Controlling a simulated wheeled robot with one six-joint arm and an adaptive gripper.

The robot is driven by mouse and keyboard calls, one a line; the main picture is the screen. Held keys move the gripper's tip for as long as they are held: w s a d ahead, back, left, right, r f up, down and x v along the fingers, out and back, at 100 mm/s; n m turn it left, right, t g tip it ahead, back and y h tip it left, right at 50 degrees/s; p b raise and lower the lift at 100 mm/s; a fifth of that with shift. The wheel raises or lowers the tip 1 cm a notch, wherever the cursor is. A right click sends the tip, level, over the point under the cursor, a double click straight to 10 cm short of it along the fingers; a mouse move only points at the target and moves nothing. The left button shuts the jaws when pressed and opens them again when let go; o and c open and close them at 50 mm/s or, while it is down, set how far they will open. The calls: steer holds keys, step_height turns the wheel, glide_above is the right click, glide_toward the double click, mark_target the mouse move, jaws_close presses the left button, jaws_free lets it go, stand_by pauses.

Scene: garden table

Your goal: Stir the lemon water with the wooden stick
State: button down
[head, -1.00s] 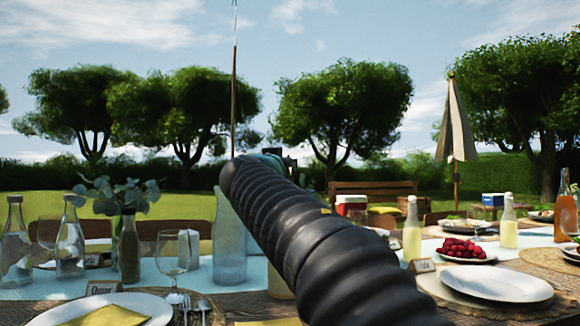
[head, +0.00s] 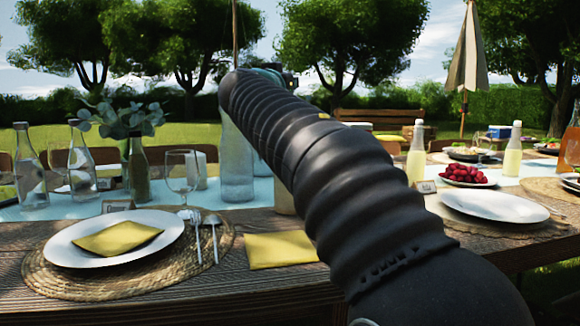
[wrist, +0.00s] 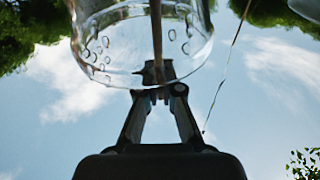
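In the wrist view my gripper (wrist: 160,94) has its fingertips closed together around the thin brown wooden stick (wrist: 157,40). The stick runs up the picture from the fingertips, in line with a clear glass vessel (wrist: 108,55) with round droplets or bubbles. I cannot tell whether the stick is inside that glass or only in front of or behind it. A tall bluish glass vessel (head: 236,165) stands partly behind my arm. I cannot tell which vessel holds the lemon water.
A plate with a yellow napkin (head: 116,236) lies at the left, beside a wine glass (head: 181,170) and clear bottles (head: 30,165). At the right are pale yellow bottles (head: 416,155), raspberries (head: 467,173) and a white plate (head: 495,205). Bare wood (head: 150,312) shows along the near edge.

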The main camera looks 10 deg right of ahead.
stand_by(0.4)
steer(key=shift+s+a, duration=0.7)
steer(key=shift+s+d, duration=0.75)
steer(key=shift+x, duration=0.95)
steer(key=shift+d+f, duration=0.1)
steer(key=shift+f, duration=0.05)
